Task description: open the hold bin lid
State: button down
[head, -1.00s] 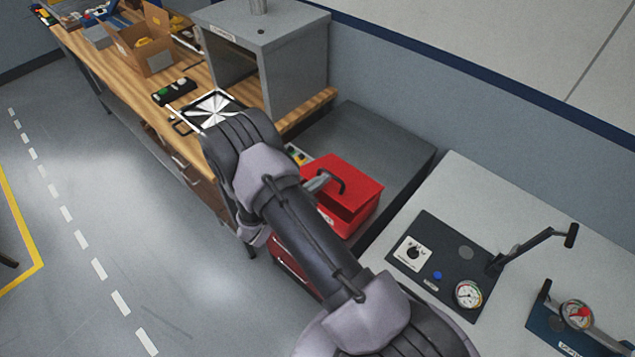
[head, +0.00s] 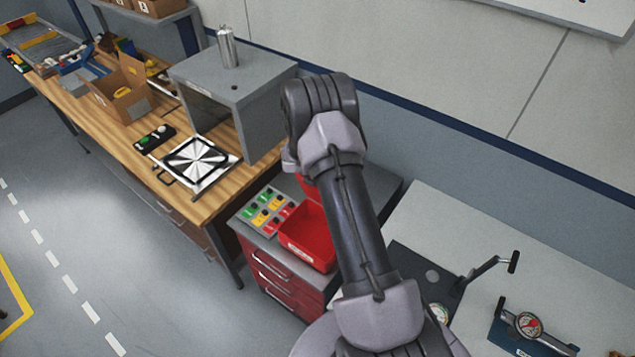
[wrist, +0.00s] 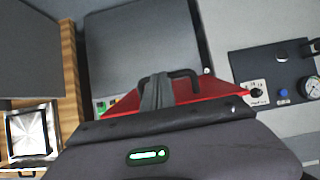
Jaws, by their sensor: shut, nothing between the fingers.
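The hold bin (head: 305,238) is a red box with a pale label on its front, standing on a grey-topped cabinet. Its inside shows open in the head view. A bit of its red lid (head: 307,187) stands raised at the back, mostly hidden behind my arm. In the wrist view the red lid (wrist: 210,92) with its black handle (wrist: 184,74) lies just beyond my gripper (wrist: 157,80). The fingers are shut at the left part of the handle and overlap it. I cannot tell whether they touch it. In the head view my gripper is hidden behind my arm.
A panel of coloured buttons (head: 267,211) lies left of the bin. A wooden bench (head: 120,140) with a grey box-like housing (head: 240,110) and a metal plate (head: 198,160) is further left. A grey table (head: 560,270) with a lever and gauges stands to the right.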

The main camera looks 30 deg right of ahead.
jog(key=shift+w+d+f+p, duration=0.15)
jog(key=shift+w+d, duration=0.3)
jog(key=shift+d, duration=0.75)
jog(key=shift+w+d+r+p, duration=0.1)
jog(key=shift+w+d+p, duration=0.25)
jog(key=shift+d, duration=0.85)
jog(key=shift+w, duration=0.1)
jog(key=b+v, duration=0.1)
jog(key=v, duration=1.6)
jog(key=s+a+f+m+t+y+b, duration=0.1)
jog(key=s+a+f+m+y+b, duration=0.3)
jog(key=s+a+m+b, duration=0.9)
jog(key=s+a+f+m+t+y+b, duration=0.2)
jog(key=s+a+f+m+b, duration=0.8)
jog(key=b, duration=1.4)
jog(key=s+a+m+y, duration=0.2)
jog(key=s+a+m, duration=0.1)
jog(key=s+a, duration=0.1)
jog(key=shift+s+a+f+m+t, duration=0.3)
jog(key=shift+s+a+f, duration=0.05)
